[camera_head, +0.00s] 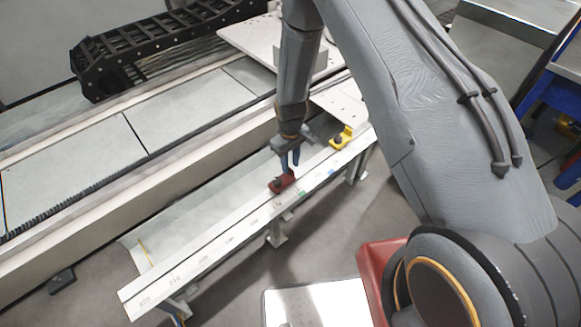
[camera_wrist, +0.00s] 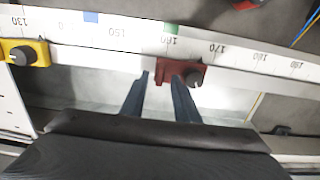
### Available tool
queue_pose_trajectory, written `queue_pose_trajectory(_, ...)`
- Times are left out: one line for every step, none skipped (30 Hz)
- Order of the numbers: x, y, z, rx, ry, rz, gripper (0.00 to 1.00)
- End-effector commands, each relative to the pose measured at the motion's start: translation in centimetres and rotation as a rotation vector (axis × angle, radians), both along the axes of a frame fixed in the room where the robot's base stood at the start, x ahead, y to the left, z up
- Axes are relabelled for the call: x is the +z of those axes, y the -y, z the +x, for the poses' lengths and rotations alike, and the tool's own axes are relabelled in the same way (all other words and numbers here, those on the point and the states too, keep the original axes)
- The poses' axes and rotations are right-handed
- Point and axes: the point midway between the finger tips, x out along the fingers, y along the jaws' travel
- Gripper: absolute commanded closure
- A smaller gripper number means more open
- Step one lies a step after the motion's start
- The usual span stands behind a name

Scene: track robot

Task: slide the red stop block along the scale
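The red stop block (camera_head: 281,184) sits on the pale scale rail (camera_head: 215,237), near the middle of its length. In the wrist view the red stop block (camera_wrist: 184,70), with a dark knob at its right end, lies beside the printed marks 160 and 170. My gripper (camera_head: 290,164) points down at the block. In the wrist view my gripper (camera_wrist: 161,76) has its fingers apart, with the narrow left part of the block between the tips. A small gap shows at the left finger; the right fingertip overlaps the block, so contact there is unclear.
A yellow block (camera_head: 341,138) with a dark knob sits farther up the rail. Blue (camera_head: 331,172) and green (camera_head: 301,194) marks are on the scale. The rail is clear toward 220. A long machine bed (camera_head: 130,135) runs behind it.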

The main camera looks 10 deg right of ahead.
Motion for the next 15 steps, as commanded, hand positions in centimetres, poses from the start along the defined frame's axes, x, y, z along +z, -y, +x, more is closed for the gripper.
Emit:
queue_pose_trajectory(-0.7,0.0,-0.1,0.0,-0.001,0.0,0.72)
queue_pose_trajectory(-1.0,0.0,0.0,0.0,-0.001,-0.001,0.72)
queue_pose_trajectory(-1.4,0.0,0.0,0.0,0.0,0.0,0.72)
queue_pose_trajectory(-1.7,0.0,0.0,0.0,0.0,0.0,0.72)
queue_pose_trajectory(-1.9,0.0,0.0,-0.001,0.0,0.0,0.72)
queue_pose_trajectory(-2.1,0.0,0.0,-0.001,0.0,0.0,0.72)
queue_pose_trajectory(-2.2,0.0,0.0,-0.001,0.001,0.001,0.72)
queue_pose_trajectory(-2.3,0.0,0.0,-0.001,0.001,0.001,0.72)
queue_pose_trajectory(-2.4,0.0,0.0,-0.001,0.001,0.001,0.72)
queue_pose_trajectory(-2.4,0.0,0.0,-0.001,0.001,0.001,0.72)
queue_pose_trajectory(-2.4,0.0,0.0,-0.001,0.001,0.001,0.72)
queue_pose_trajectory(-2.4,0.0,0.0,-0.001,0.001,0.001,0.72)
queue_pose_trajectory(-2.4,0.0,0.0,-0.001,0.001,0.001,0.72)
queue_pose_trajectory(-2.4,0.0,0.0,-0.001,0.001,0.001,0.72)
queue_pose_trajectory(-2.4,0.0,0.0,-0.001,0.001,0.001,0.72)
